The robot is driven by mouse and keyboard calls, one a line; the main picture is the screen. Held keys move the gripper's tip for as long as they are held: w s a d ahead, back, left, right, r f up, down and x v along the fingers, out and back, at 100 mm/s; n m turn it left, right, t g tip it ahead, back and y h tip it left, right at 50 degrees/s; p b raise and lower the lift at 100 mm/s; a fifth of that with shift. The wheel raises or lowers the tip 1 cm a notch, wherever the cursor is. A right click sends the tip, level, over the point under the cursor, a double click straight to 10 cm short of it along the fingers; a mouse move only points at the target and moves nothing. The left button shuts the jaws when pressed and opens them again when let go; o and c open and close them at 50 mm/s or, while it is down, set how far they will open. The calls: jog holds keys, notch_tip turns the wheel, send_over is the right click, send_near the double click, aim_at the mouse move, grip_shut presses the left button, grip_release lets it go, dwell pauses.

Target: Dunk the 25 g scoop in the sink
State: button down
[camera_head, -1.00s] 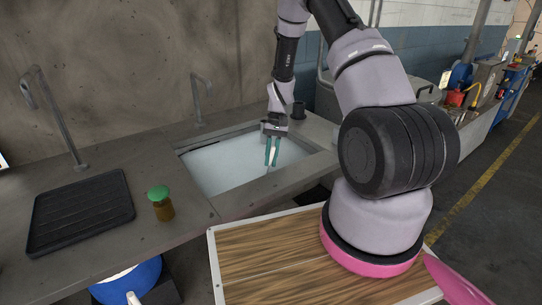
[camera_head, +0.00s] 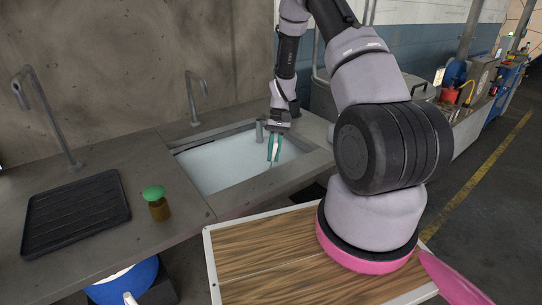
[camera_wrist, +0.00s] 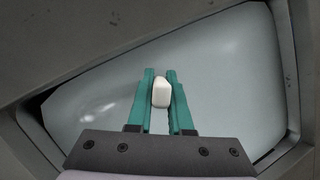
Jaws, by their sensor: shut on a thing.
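The sink (camera_head: 215,167) is a rectangular basin set into the grey counter, pale blue-grey inside. Its pale inside (camera_wrist: 235,65) fills most of the wrist view. My gripper (camera_head: 274,158) points down over the sink's right part, its green fingers shut on a small white piece (camera_wrist: 161,93). I take this piece for the scoop; no 25 g marking is readable. Only its rounded white end shows between the fingertips, and the rest is hidden. I cannot tell whether it touches the liquid or basin floor.
A grey cylinder (camera_head: 259,131) stands at the sink's back edge, near my gripper. A tap (camera_head: 193,95) rises behind the sink. A green-capped brown jar (camera_head: 157,204) and a black ribbed tray (camera_head: 77,214) sit on the counter to the left.

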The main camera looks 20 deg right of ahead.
jog(key=a, duration=0.1)
jog(key=s+a, duration=0.1)
jog(key=a, duration=0.1)
dwell(0.7)
jog(key=shift+d, duration=0.1)
jog(key=shift+w+d, duration=0.25)
jog(key=shift+d, duration=0.45)
jog(key=shift+w+d, duration=0.25)
jog(key=shift+d, duration=0.45)
jog(key=shift+s+a, duration=0.1)
jog(key=shift+a, duration=0.05)
